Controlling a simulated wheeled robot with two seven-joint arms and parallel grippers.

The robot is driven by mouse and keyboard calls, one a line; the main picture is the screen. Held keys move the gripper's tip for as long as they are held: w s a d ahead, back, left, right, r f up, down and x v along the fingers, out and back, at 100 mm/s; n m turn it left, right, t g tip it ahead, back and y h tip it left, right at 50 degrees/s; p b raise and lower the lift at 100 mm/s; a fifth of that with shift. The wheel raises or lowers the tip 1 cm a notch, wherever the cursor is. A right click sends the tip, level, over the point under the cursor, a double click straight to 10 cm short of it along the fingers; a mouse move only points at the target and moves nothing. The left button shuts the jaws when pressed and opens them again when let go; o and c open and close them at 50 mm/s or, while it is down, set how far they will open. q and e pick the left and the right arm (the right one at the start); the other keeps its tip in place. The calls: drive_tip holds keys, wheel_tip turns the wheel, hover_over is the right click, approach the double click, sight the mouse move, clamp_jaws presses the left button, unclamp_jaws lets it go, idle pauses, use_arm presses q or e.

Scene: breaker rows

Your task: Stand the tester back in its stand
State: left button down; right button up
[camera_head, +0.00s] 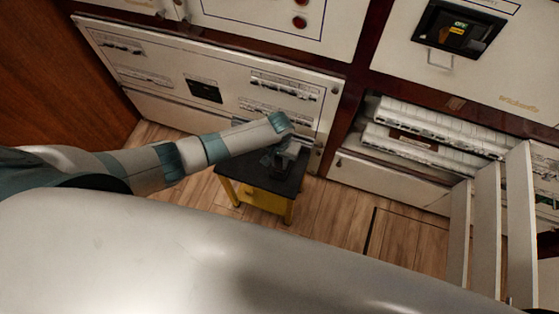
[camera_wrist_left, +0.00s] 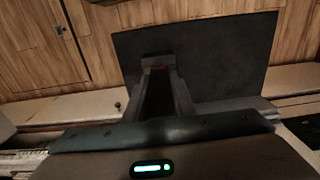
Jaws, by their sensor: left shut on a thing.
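My left arm reaches down over a small stool with a black top (camera_head: 237,170); the top also shows in the left wrist view (camera_wrist_left: 235,55). My left gripper (camera_head: 284,160) is at the right part of this top. In the left wrist view its fingers (camera_wrist_left: 160,78) are shut on a dark thing, which I take to be the tester (camera_wrist_left: 157,62). Most of the tester is hidden by the fingers and shadow. I cannot make out its stand, nor whether the tester touches anything below. My right gripper is not in view.
A pale breaker panel (camera_head: 160,70) stands behind the stool. An open bay with white breaker rows (camera_head: 430,135) is at the right, with pale upright slats (camera_head: 487,235) in front. The wooden floor (camera_head: 330,215) right of the stool is clear.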

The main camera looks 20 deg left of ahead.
use_arm(q)
drive_tip(key=shift+f, duration=0.1)
drive_tip(key=c, duration=1.5)
unclamp_jaws()
drive_tip(key=shift+r, duration=0.2)
wheel_tip(320, 180, up, 12)
drive_tip(key=shift+f+b, duration=0.1)
drive_tip(key=shift+b, duration=0.25)
